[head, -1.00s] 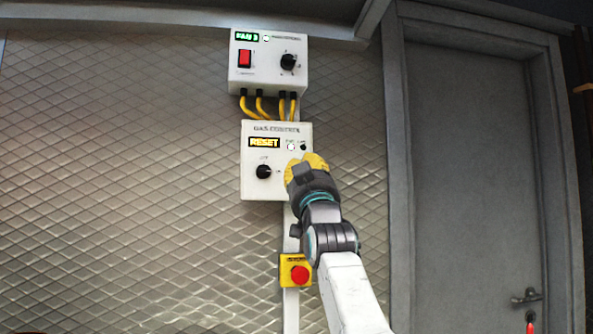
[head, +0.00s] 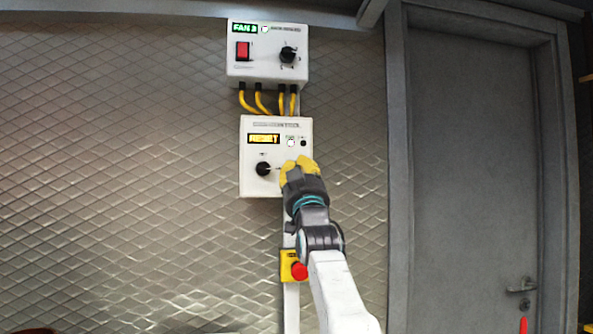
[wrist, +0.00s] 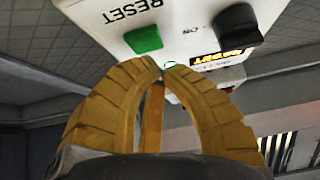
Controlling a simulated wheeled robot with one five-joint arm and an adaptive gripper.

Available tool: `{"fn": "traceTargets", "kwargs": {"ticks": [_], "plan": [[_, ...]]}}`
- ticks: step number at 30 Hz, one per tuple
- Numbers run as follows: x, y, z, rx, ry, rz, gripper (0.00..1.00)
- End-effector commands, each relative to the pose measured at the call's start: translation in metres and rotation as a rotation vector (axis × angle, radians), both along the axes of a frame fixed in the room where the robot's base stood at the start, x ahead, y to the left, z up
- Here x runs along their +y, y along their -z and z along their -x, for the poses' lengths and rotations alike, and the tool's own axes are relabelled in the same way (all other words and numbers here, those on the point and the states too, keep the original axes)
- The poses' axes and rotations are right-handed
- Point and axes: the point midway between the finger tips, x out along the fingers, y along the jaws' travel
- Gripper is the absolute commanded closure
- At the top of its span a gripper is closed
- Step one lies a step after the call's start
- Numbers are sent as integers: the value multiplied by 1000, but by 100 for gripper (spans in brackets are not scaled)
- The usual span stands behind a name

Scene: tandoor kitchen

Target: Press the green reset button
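The green reset button (wrist: 143,40) is a square green block under the printed word RESET in the wrist view. It sits on the face of the white gas control box (head: 250,187). In the head view my gripper hides it. My gripper (wrist: 162,68) has two yellow ribbed fingers that arch inward. Their tips come together with nothing held between them. The tips appear just below the button in the wrist view, and I see no clear contact. In the head view my gripper (head: 299,165) is at the box's lower right corner.
A black knob (head: 263,169) and a lit amber display (head: 264,139) share the box. A fan box (head: 266,70) with a red switch is above, joined by yellow cables. A red emergency button (head: 300,271) is below, beside my arm. A grey door (head: 470,180) is right.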

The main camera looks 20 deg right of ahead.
Motion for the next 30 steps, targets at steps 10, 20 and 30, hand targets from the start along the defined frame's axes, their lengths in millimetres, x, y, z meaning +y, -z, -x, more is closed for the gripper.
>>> {"fn": "traceTargets", "kwargs": {"ticks": [10, 20, 30], "plan": [[0, 0, 0, 0, 0, 0, 100], [0, 0, 0, 0, 0, 0, 100], [0, 0, 0, 0, 0, 0, 100]]}}
